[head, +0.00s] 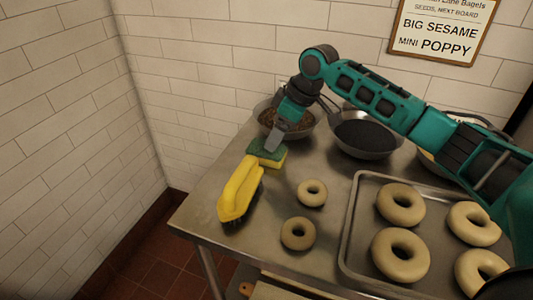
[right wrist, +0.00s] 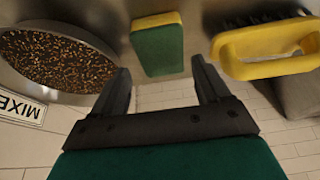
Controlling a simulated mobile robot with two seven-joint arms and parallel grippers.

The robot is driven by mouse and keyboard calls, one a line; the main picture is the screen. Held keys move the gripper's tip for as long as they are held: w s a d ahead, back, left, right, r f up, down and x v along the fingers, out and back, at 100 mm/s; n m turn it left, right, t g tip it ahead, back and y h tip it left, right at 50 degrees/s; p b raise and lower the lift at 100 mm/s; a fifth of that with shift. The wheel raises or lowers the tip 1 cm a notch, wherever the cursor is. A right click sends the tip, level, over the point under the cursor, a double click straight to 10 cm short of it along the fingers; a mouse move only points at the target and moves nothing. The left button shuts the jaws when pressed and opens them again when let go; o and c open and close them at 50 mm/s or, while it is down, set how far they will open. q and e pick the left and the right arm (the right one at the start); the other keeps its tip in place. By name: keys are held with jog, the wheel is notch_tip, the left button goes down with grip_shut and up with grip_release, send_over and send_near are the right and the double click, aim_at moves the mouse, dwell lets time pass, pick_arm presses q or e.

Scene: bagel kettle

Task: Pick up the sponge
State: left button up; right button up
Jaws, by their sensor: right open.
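The sponge (head: 266,153), green on top with a yellow lower layer, lies on the steel table near the back left, behind the yellow brush. In the right wrist view the sponge (right wrist: 158,48) shows just beyond the fingertips, in line with the gap between them. My right gripper (head: 274,143) is just above the sponge in the head view and hides a little of it. The right wrist view shows its two fingers (right wrist: 162,72) apart, with nothing between them. Whether a finger touches the sponge cannot be told. My left gripper is not in view.
The yellow-handled brush (head: 238,190) lies close in front of the sponge; it also shows in the right wrist view (right wrist: 268,68). A seed bowl (head: 308,130) and a dark-filled bowl (head: 366,152) stand behind. Two bagels (head: 312,183) and a bagel tray (head: 352,215) are to the right.

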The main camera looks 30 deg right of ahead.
aim_at(267, 153)
jog(key=x, duration=0.5)
jog(key=shift+w+a, duration=0.2)
jog(key=shift+f, duration=0.2)
dwell(0.5)
dwell(0.4)
jog(key=c, duration=0.7)
jog(key=shift+o, duration=0.2)
